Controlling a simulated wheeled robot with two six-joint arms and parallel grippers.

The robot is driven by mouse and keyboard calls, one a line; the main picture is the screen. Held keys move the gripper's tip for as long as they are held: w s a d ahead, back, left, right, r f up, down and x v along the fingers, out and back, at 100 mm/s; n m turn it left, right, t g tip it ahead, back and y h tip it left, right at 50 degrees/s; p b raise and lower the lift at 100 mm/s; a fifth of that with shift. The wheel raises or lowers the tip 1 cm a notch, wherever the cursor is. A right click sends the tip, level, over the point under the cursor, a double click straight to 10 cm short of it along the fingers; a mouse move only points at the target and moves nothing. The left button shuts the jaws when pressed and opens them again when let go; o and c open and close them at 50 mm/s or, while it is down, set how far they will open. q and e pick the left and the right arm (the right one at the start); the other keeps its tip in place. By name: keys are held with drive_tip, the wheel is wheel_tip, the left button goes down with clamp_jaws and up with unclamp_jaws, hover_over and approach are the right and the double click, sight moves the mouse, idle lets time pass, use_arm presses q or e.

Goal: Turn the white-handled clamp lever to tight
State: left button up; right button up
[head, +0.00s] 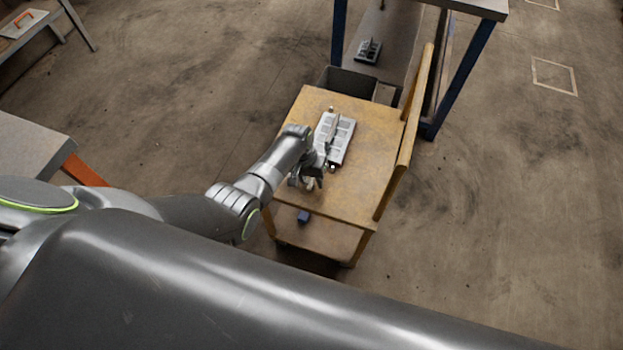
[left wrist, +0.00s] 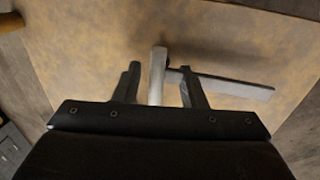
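My left gripper (head: 310,182) is low over the wooden table, just in front of a pale grey fixture (head: 336,140). In the left wrist view a pale, whitish handle (left wrist: 157,72) stands between the two fingers of my left gripper (left wrist: 159,85). A flat grey bar (left wrist: 230,86) extends right from beside the handle, partly behind the right finger. The handle's lower end is hidden by the gripper body. No tight mark is readable. My right gripper is not in view.
The wooden table (head: 375,125) has a raised board (head: 405,135) along its right side. A small blue block (head: 303,216) is on its lower shelf. A blue-legged bench (head: 470,75) stands behind, with a dark bin (head: 362,84) near it. The floor at right is clear.

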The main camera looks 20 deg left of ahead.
use_arm(q)
clamp_jaws()
drive_tip(key=shift+m, duration=0.3)
drive_tip(key=m, duration=0.3)
drive_tip(key=shift+w+g, duration=0.1)
drive_tip(key=shift+g, duration=0.3)
drive_tip(key=m, duration=0.5)
drive_tip(key=shift+d+m+g+y+b, duration=0.15)
drive_tip(key=shift+m+g+y+b, duration=0.25)
drive_tip(key=m, duration=0.4)
drive_tip(key=shift+d+r+m+g+y, duration=0.1)
drive_tip(key=shift+m+g+y, duration=0.2)
drive_tip(key=shift+y, duration=0.1)
drive_tip(key=shift+m+y, duration=0.3)
drive_tip(key=shift+m, duration=1.6)
